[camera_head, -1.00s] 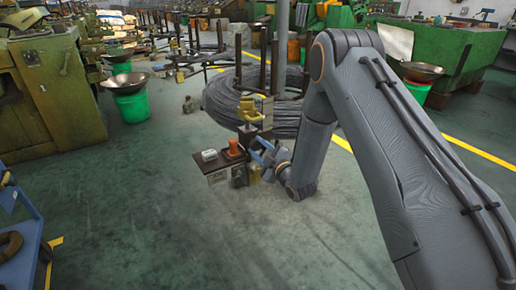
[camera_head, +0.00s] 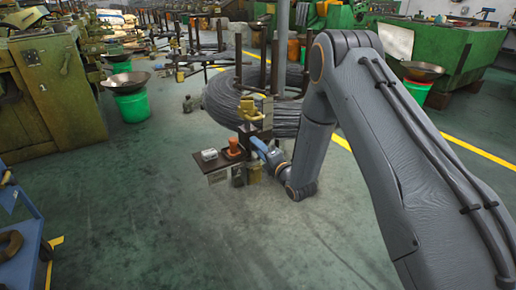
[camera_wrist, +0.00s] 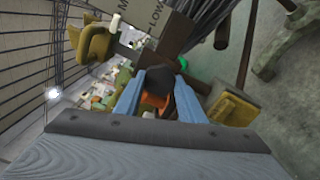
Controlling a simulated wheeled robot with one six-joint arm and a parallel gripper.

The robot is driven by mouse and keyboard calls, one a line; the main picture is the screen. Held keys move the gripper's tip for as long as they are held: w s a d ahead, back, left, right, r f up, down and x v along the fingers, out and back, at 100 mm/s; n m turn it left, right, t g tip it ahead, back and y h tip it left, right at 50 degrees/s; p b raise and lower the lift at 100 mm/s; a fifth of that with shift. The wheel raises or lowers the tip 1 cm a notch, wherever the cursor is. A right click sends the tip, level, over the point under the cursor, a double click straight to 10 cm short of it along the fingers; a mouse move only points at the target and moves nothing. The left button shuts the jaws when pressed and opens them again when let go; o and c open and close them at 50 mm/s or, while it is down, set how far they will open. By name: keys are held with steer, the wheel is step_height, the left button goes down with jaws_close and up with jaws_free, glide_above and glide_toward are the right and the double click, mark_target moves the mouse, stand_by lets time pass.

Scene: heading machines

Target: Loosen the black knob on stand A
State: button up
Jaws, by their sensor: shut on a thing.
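In the wrist view, my gripper (camera_wrist: 160,82) has its two blue fingers on either side of a dark rounded knob (camera_wrist: 160,76), shut on it. An orange part (camera_wrist: 151,101) shows just behind the knob, between the fingers. In the head view, my gripper (camera_head: 258,146) reaches the right side of a small dark stand (camera_head: 208,168); the knob is hidden there. An orange object (camera_head: 233,146) and a small pale box (camera_head: 209,154) sit on the stand's top. No letter A can be read on the stand.
A large wire coil (camera_head: 225,105) lies right behind. Green machines stand at the back and left, and a blue cart (camera_head: 22,240) at the lower left. The floor in front is clear.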

steer(key=shift+n, duration=1.6)
steer(key=o, duration=1)
steer(key=shift+o, duration=0.2)
steer(key=v, duration=0.7)
steer(key=shift+s+d, duration=0.2)
steer(key=shift+s, duration=0.15)
